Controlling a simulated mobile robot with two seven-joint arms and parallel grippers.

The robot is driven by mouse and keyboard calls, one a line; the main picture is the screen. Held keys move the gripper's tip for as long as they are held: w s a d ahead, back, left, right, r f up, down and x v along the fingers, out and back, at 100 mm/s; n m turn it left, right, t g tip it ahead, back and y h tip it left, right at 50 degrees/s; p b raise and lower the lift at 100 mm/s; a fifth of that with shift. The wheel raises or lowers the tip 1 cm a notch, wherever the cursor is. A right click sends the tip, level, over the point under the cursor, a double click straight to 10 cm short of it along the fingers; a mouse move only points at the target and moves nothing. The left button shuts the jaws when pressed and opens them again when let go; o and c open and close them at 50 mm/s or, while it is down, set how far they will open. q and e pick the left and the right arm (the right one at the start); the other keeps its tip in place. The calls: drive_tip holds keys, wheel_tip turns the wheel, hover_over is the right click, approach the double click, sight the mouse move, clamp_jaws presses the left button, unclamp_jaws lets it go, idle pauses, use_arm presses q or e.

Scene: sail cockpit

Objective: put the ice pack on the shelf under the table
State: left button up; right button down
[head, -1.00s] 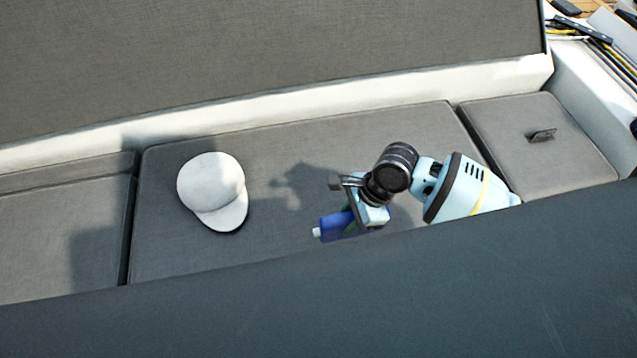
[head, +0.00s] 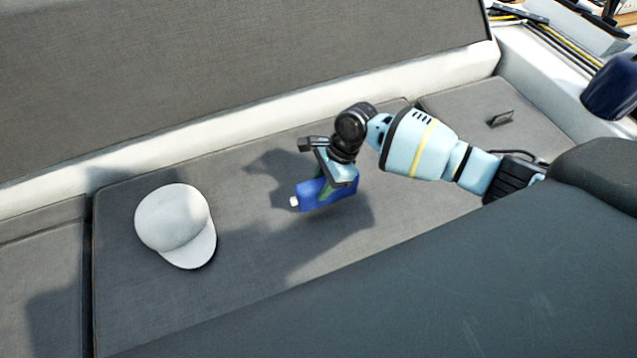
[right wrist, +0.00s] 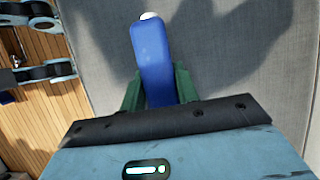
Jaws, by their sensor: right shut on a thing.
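The blue ice pack (head: 318,194) with a white cap is held in my right gripper (head: 326,188), above the grey seat cushion (head: 262,228). In the right wrist view the ice pack (right wrist: 153,58) sits between the green fingers of my right gripper (right wrist: 158,88), its cap end pointing away from the wrist. A dark table top (head: 440,270) fills the lower right of the head view. The shelf under it does not show. My left gripper is not in view.
A white cap (head: 176,225) lies on the cushion, left of the held ice pack. The grey backrest (head: 230,75) rises behind. A small hatch handle (head: 500,119) stands on the right-hand cushion. Wooden floor (right wrist: 40,125) shows at the left of the right wrist view.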

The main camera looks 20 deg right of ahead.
drive_tip(key=shift+w+d+f, duration=0.15)
drive_tip(key=shift+w+d, duration=0.05)
drive_tip(key=shift+w, duration=0.4)
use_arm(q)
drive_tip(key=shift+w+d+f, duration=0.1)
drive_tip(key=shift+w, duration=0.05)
use_arm(e)
drive_tip(key=shift+w, duration=0.25)
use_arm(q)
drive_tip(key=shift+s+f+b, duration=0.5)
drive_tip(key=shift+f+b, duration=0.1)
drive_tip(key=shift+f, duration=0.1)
use_arm(e)
drive_tip(key=shift+w+d+f, duration=0.1)
drive_tip(key=shift+w+f, duration=0.1)
drive_tip(key=shift+f, duration=0.65)
drive_tip(key=shift+w+d+f, duration=0.1)
drive_tip(key=shift+w+f, duration=0.1)
drive_tip(key=shift+f, duration=0.6)
drive_tip(key=shift+f, duration=0.2)
drive_tip(key=c, duration=1)
unclamp_jaws()
drive_tip(key=shift+c, duration=0.2)
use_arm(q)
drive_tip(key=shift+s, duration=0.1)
use_arm(e)
drive_tip(key=shift+r, duration=0.1)
